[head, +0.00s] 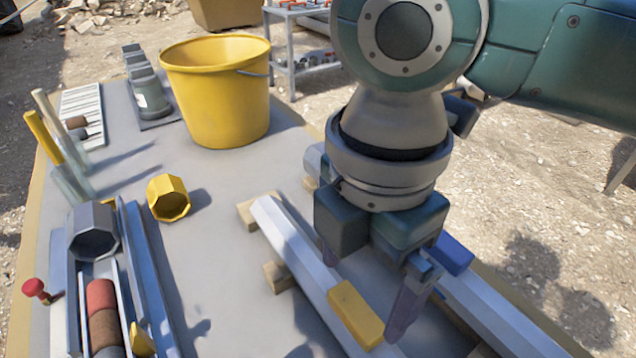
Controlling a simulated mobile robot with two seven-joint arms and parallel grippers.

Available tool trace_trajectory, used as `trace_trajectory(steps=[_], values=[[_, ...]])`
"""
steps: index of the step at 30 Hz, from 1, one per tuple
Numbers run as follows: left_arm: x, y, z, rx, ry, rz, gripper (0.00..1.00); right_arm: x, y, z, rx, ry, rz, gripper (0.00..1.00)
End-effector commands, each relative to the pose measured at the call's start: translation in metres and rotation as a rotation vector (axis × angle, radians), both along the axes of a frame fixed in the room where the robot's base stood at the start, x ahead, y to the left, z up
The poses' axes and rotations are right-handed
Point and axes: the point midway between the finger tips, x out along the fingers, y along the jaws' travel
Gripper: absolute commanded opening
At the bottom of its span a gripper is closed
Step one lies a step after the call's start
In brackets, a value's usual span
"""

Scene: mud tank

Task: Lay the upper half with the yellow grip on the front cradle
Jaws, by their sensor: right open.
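The upper half (290,241) is a long, pale grey angular trough piece with a yellow grip (355,312) on top. It lies lengthwise at the front right of the table, its far part by wooden blocks (278,277) that look like a cradle. My right gripper (367,290) points down over it, open, with nothing seen between its fingers. One finger is above the half's far part, the other just right of the yellow grip; I cannot tell whether they touch. The half's near end is out of frame. My left gripper is not in view.
A similar half (492,304) with a blue grip (451,254) lies to the right, partly behind my gripper. The table's middle is clear.

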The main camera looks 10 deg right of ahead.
Motion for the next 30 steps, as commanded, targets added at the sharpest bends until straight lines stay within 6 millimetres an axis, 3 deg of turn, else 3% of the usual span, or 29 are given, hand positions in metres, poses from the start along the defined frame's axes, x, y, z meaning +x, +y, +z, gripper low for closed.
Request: trace_trajectory(steps=[1,6,13,19,23,27,30], values=[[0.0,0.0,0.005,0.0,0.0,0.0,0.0,0.001,0.001,0.016,0.003,-0.005,0.001,1.0],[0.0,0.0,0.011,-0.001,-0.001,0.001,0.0,0.001,0.001,0.054,0.003,-0.004,0.0,1.0],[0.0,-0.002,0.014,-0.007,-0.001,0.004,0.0,0.001,0.0,0.085,0.0,-0.001,-0.001,1.0],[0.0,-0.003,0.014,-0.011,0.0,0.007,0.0,-0.001,0.002,0.088,0.007,0.001,-0.005,1.0],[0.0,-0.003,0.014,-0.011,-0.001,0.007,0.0,-0.013,0.018,0.077,0.08,-0.003,-0.07,1.0],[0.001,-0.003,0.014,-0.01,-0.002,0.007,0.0,-0.033,0.047,0.06,0.251,-0.013,-0.294,1.0],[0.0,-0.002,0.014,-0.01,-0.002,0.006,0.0,-0.044,0.053,0.051,0.366,-0.018,-0.552,1.0]])
